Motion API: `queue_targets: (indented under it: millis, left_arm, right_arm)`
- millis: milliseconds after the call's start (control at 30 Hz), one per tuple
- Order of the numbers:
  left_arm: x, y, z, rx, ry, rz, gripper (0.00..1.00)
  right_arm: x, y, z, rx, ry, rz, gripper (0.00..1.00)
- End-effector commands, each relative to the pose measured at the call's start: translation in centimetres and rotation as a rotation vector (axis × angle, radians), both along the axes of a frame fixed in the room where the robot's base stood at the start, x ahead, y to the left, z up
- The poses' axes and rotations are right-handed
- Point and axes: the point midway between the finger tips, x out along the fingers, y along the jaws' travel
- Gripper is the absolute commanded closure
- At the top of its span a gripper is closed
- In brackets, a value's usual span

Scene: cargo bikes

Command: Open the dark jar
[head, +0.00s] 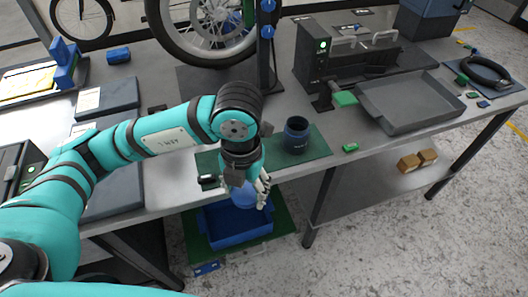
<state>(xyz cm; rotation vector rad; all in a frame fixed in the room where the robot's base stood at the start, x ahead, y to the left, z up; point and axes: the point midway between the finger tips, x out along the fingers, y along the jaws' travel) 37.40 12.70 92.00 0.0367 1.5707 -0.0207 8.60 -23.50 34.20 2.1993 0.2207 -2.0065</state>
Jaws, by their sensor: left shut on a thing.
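The dark jar (297,135) stands upright on a green mat (318,150) near the table's front edge. Its top shows a dark round opening with no lid on it. My left gripper (250,190) is left of the jar and in front of the table edge, pointing down. It is shut on a rounded blue thing, which looks like a lid (244,197); the fingers partly cover it. The blue thing is over a blue bin (215,237) on the floor; the gap between them is hard to judge. My right gripper is out of view.
A grey tray (408,106) and a dark machine (318,60) stand to the right. A small green block (350,148) lies by the mat. A bike wheel (205,30) stands behind. Dark panels (105,98) lie at left. Wooden blocks (418,160) sit on the lower shelf.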

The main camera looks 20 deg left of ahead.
Motion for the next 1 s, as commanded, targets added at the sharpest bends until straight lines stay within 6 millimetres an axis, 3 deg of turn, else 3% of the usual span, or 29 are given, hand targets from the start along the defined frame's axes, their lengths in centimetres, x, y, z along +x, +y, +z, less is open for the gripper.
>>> queue_targets:
  millis: [200,467,567,1000]
  left_arm:
    - [-0.2,-0.8,0.1,-0.003,0.000,0.379,0.83]
    - [0.1,-1.1,0.2,-0.004,-0.001,0.578,0.83]
    - [1.7,-1.0,0.1,-0.002,0.000,0.595,0.83]
    - [12.9,0.0,-0.8,-0.003,0.000,0.591,0.83]
  right_arm:
    - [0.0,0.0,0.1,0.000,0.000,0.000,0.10]
    - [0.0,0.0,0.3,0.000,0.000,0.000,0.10]
    - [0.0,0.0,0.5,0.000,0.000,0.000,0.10]
    - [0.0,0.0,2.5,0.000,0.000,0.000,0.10]
